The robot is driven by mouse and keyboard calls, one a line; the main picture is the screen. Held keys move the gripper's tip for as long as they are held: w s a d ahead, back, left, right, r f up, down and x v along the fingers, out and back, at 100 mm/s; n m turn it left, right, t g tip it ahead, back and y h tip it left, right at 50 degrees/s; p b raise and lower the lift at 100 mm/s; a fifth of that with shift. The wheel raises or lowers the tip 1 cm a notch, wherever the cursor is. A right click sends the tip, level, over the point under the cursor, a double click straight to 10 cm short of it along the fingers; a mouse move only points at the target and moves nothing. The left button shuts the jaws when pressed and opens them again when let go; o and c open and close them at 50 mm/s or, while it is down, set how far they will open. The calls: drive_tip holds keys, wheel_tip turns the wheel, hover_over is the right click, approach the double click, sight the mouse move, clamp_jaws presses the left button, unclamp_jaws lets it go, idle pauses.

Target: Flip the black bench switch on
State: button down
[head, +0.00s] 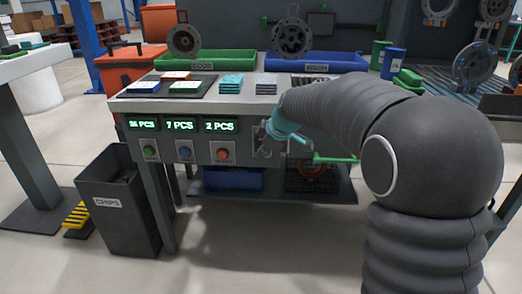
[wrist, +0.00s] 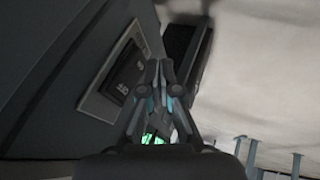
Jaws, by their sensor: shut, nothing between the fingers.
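The black bench switch (wrist: 124,76) is a dark rocker with pale marks, set in a light grey plate on the bench's front panel. In the wrist view it lies just left of my fingertips. My gripper (wrist: 158,70) is shut and empty, its fingers close together, with a small gap seeming to part them from the switch. In the head view my gripper (head: 268,136) is at the bench front, right of the red button, and mostly covers the switch. Which way the rocker is tipped I cannot tell.
Green (head: 150,150), blue (head: 184,152) and red (head: 223,154) buttons sit under lit counters on the panel. A dark CHIPS bin (head: 108,205) stands at the bench's left. A green bar (head: 336,160) juts out right of my gripper. The floor before the bench is clear.

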drive_tip(key=shift+w+f, duration=0.1)
drive_tip(key=shift+w, duration=0.45)
drive_tip(key=shift+f, duration=0.1)
drive_tip(key=t+b, duration=0.1)
drive_tip(key=b, duration=0.1)
drive_tip(key=shift+w+b, duration=0.25)
drive_tip(key=shift+b, duration=0.1)
